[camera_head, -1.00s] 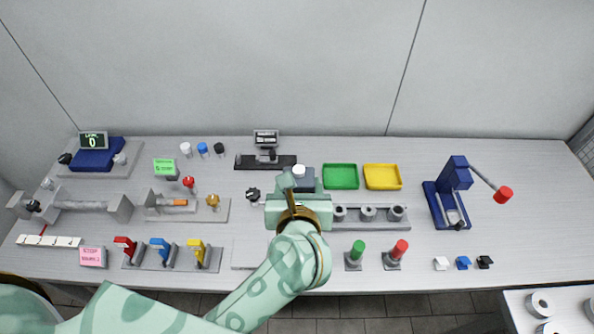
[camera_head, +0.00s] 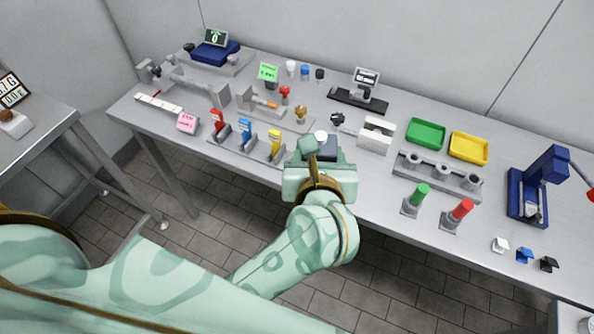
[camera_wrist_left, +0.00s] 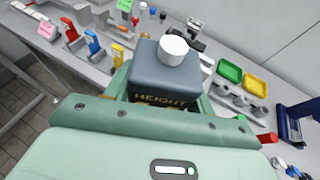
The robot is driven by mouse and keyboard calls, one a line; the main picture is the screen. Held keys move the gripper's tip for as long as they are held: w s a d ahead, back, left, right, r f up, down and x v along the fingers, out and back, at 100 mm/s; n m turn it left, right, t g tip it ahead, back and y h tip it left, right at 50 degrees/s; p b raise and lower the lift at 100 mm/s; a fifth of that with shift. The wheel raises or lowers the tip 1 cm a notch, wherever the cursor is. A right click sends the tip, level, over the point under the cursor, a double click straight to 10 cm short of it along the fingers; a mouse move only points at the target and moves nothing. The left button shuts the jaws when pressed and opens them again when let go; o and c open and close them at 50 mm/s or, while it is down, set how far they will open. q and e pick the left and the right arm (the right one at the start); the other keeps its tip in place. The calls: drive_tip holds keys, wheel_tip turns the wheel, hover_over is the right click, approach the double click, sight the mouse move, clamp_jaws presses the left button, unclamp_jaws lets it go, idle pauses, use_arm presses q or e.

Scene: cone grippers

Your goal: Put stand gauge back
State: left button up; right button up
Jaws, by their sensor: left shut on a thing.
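My left gripper (camera_head: 318,160) is shut on the stand gauge (camera_wrist_left: 165,78), a dark grey block with a white round cap and the word HEIGHT on its front. In the left wrist view the block sits between the green fingers, cap up. In the head view the gauge (camera_head: 327,150) is partly hidden by the gripper, and shows over the table's front edge, right of the yellow lever. A white-grey box (camera_head: 376,134) stands behind and to the right of it, apart from the gripper. Whether it is the gauge's place cannot be told. My right gripper is not in view.
A black rail with a display (camera_head: 358,98) is at the back. Green (camera_head: 426,134) and yellow (camera_head: 468,148) trays stand to the right, behind a block with several sockets (camera_head: 437,177). Red, blue and yellow levers (camera_head: 245,143) are left of the gripper. Green (camera_head: 415,200) and red (camera_head: 457,214) posts are on the right.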

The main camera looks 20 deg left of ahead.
use_arm(q)
drive_tip(key=shift+w+a+f+b, duration=0.7)
drive_tip(key=shift+w+f+b, duration=0.05)
drive_tip(key=shift+w+f, duration=1.5)
drive_tip(key=shift+w+a+f+b, duration=0.65)
drive_tip(key=shift+w+f+b, duration=0.15)
drive_tip(key=shift+w+f, duration=1.45)
drive_tip(key=shift+w+a+f+b, duration=0.7)
drive_tip(key=shift+w+f+b, duration=0.05)
drive_tip(key=shift+w+f, duration=1.5)
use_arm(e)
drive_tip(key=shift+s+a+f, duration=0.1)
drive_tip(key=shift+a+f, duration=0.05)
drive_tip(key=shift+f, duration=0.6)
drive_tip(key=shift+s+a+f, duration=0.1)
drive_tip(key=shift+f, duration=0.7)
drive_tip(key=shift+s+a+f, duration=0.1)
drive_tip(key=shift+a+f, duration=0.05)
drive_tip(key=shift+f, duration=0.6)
use_arm(q)
drive_tip(key=shift+f, duration=0.2)
drive_tip(key=o, duration=1.2)
drive_tip(key=shift+r, duration=0.1)
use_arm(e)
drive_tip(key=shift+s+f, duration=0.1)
